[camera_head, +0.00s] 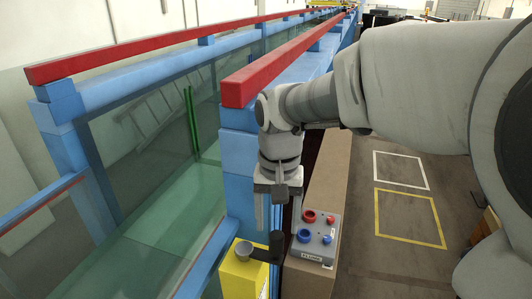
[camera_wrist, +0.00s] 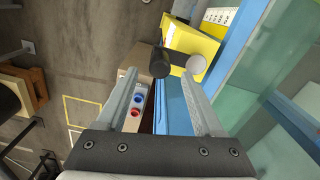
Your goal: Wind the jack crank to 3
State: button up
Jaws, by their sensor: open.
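The jack is a yellow box (camera_head: 243,275) at the bottom middle of the head view, and it also shows at the top of the wrist view (camera_wrist: 192,42). Its crank has a grey round hub (camera_head: 244,249) and a dark upright handle (camera_head: 276,245). In the wrist view the hub (camera_wrist: 196,65) lies right of the black handle (camera_wrist: 160,63). My gripper (camera_head: 279,218) points down above the handle, open and empty. In the wrist view the handle appears between and just beyond my fingertips (camera_wrist: 160,77). A white scale card (camera_wrist: 220,16) is on the box; its marks are too small to read.
A grey control box (camera_head: 316,238) with red and blue knobs stands close right of my gripper, on a brown ledge (camera_head: 325,180). The flume's blue frame (camera_head: 238,155) and glass wall (camera_head: 160,125) rise on the left. Open floor with marked squares (camera_head: 408,215) lies right.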

aim_at(277, 235)
notch_tip(277, 235, down, 6)
dwell(0.4)
grip_shut()
dwell(1.2)
